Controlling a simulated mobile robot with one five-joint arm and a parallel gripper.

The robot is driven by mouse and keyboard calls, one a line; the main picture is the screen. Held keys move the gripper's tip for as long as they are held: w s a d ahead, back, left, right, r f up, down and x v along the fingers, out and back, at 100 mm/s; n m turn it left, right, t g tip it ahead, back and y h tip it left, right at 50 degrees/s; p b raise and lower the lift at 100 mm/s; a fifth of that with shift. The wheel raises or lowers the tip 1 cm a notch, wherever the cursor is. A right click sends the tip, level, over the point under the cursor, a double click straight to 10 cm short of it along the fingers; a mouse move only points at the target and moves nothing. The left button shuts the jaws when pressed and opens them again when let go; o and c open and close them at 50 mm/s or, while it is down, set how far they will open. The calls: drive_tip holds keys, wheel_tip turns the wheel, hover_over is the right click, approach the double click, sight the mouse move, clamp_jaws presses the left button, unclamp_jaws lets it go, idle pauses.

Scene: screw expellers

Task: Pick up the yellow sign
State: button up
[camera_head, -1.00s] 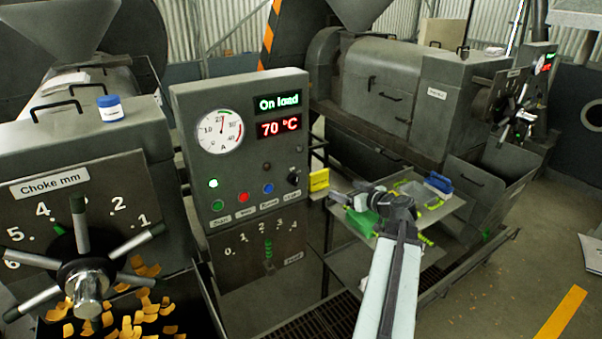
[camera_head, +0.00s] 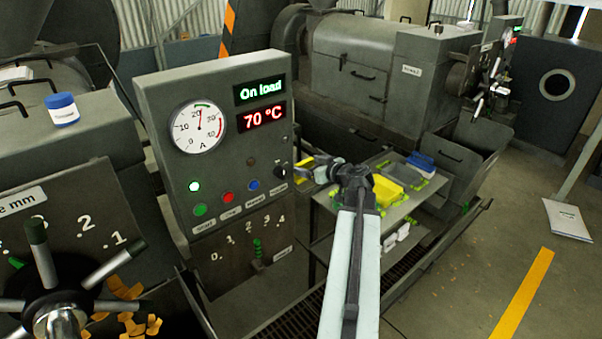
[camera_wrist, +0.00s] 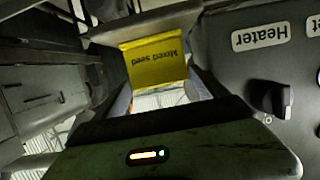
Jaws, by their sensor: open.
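The yellow sign (camera_wrist: 157,60) reads "Mixed seed", upside down in the wrist view. It lies ahead of my gripper (camera_wrist: 165,85), between the two open fingers, and I see no contact. In the head view only a small yellow part of the sign (camera_head: 322,174) shows beside the right edge of the control panel; my gripper (camera_head: 304,165) and wrist hide the rest. My gripper is open and empty, reaching left toward the panel's edge.
The control panel (camera_head: 220,120) with its gauge, buttons and dark knob (camera_wrist: 270,98) stands close to my gripper. Open floor is farther right.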

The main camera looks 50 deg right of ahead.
sight(302, 162)
drive_tip(key=b+x, duration=0.1)
drive_tip(key=x, duration=0.4)
drive_tip(key=shift+w+f, duration=0.1)
drive_tip(key=shift+w, duration=0.1)
drive_tip(key=shift+s, duration=0.1)
drive_tip(key=shift+c, duration=0.3)
drive_tip(key=c, duration=0.9)
